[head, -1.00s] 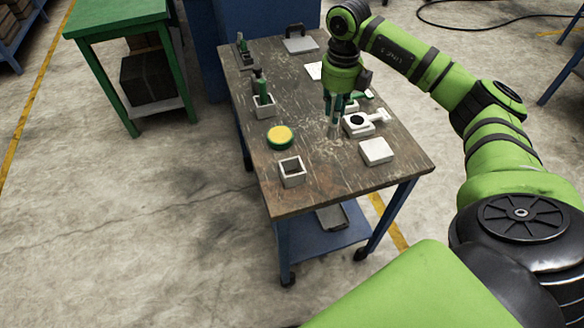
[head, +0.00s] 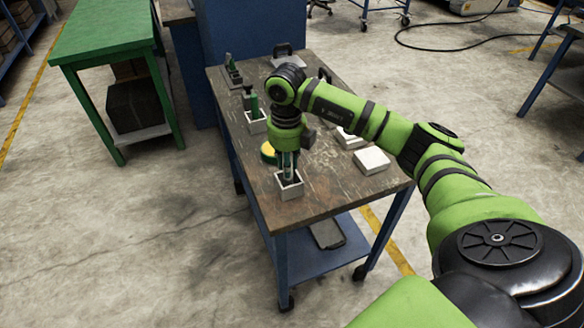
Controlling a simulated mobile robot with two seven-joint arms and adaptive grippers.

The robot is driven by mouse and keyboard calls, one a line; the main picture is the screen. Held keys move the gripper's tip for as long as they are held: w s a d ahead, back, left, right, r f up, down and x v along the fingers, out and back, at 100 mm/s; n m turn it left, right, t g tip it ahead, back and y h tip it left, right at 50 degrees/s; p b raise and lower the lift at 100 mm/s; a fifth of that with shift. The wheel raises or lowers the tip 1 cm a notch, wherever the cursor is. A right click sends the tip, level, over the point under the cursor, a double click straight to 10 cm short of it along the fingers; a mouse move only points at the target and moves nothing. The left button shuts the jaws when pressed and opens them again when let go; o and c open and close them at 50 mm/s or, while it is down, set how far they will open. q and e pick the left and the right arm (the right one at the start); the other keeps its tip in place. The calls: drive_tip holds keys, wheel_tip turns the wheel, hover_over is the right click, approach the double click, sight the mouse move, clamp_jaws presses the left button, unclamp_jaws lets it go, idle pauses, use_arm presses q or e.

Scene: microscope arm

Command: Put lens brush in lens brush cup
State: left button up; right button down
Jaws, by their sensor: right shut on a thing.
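My right gripper (head: 288,168) points down over the small square white open cup (head: 291,193) near the front left corner of the table. It is shut on a slim thing, which appears to be the lens brush. The brush is mostly hidden by the fingers. The lower end of the held thing and the fingertips overlap the cup's opening, and I cannot tell how deep the end sits or whether it touches the cup. My left gripper is not in view.
A green table (head: 103,30) stands at left.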

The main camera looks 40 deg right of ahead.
drive_tip(key=shift+w+d+f, duration=0.1)
drive_tip(key=shift+d+f, duration=0.45)
drive_tip(key=shift+f, duration=0.25)
drive_tip(key=shift+a, duration=0.2)
drive_tip(key=c, duration=1.5)
unclamp_jaws()
drive_tip(key=shift+a, duration=0.25)
drive_tip(key=o, duration=0.4)
drive_tip(key=shift+d+f, duration=0.1)
drive_tip(key=shift+d, duration=0.05)
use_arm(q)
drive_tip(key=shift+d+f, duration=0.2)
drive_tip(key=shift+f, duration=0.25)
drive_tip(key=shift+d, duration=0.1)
